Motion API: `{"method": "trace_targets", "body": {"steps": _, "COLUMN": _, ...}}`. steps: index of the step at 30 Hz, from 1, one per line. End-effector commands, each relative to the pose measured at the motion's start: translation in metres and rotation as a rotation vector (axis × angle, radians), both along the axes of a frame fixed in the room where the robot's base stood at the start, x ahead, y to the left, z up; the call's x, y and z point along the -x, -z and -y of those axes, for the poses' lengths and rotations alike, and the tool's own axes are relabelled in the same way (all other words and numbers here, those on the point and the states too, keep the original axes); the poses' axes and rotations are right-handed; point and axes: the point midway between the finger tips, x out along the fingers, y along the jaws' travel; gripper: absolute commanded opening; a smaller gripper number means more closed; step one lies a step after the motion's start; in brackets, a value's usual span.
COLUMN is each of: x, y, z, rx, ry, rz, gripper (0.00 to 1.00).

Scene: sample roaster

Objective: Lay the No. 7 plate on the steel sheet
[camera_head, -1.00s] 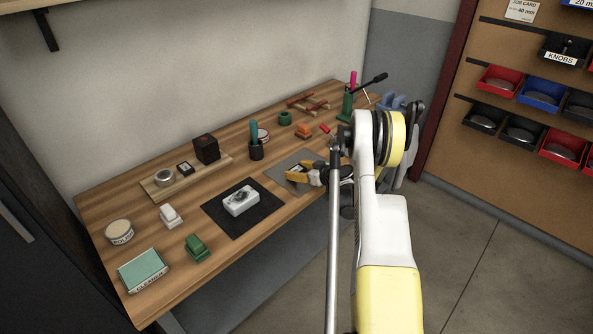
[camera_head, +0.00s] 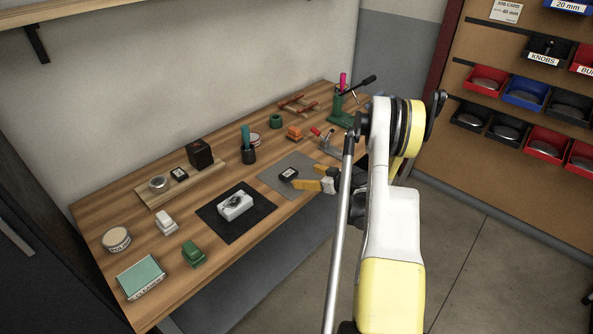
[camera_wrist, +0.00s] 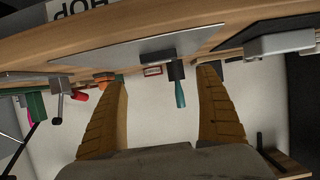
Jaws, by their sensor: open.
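The steel sheet (camera_head: 268,181) is a grey rectangle lying on the wooden bench. A small dark plate with a pale face (camera_head: 288,174), apparently the No. 7 plate, lies on it; its number is too small to read. My gripper (camera_head: 322,179) has yellow fingers, spread and empty, just right of the plate and apart from it. In the wrist view, which looks upside down, the sheet (camera_wrist: 120,46) spans the top. The plate's dark edge (camera_wrist: 156,57) shows between the open fingers of my gripper (camera_wrist: 162,76).
A black mat (camera_head: 212,217) with a white block (camera_head: 235,206) lies left of the sheet. A dark cup with a teal handle (camera_head: 247,152), an orange block (camera_head: 294,133) and a clamp (camera_head: 330,144) stand behind. A wooden board (camera_head: 196,180) holds several items.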

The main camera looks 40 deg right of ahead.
Motion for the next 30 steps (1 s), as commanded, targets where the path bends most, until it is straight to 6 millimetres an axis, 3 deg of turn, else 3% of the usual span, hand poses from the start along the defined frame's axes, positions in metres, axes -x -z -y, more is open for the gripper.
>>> {"method": "trace_targets", "body": {"steps": 3, "x": 0.013, "y": -0.006, "z": 0.001, "rx": -0.001, "ry": 0.001, "rz": 0.000, "gripper": 0.83}}
{"method": "trace_targets", "body": {"steps": 8, "x": 0.017, "y": -0.008, "z": 0.000, "rx": -0.002, "ry": -0.001, "rz": -0.002, "gripper": 0.83}}
{"method": "trace_targets", "body": {"steps": 11, "x": 0.010, "y": -0.020, "z": -0.008, "rx": -0.010, "ry": -0.010, "rz": -0.022, "gripper": 0.83}}
{"method": "trace_targets", "body": {"steps": 14, "x": -0.007, "y": -0.049, "z": -0.033, "rx": -0.035, "ry": -0.029, "rz": -0.072, "gripper": 0.83}}
{"method": "trace_targets", "body": {"steps": 18, "x": -0.028, "y": -0.107, "z": -0.093, "rx": -0.075, "ry": -0.052, "rz": -0.182, "gripper": 0.83}}
{"method": "trace_targets", "body": {"steps": 22, "x": -0.029, "y": -0.158, "z": -0.158, "rx": -0.097, "ry": -0.061, "rz": -0.285, "gripper": 0.83}}
{"method": "trace_targets", "body": {"steps": 26, "x": -0.012, "y": -0.201, "z": -0.222, "rx": -0.102, "ry": -0.055, "rz": -0.376, "gripper": 0.83}}
{"method": "trace_targets", "body": {"steps": 30, "x": 0.024, "y": -0.238, "z": -0.288, "rx": -0.091, "ry": -0.041, "rz": -0.457, "gripper": 0.83}}
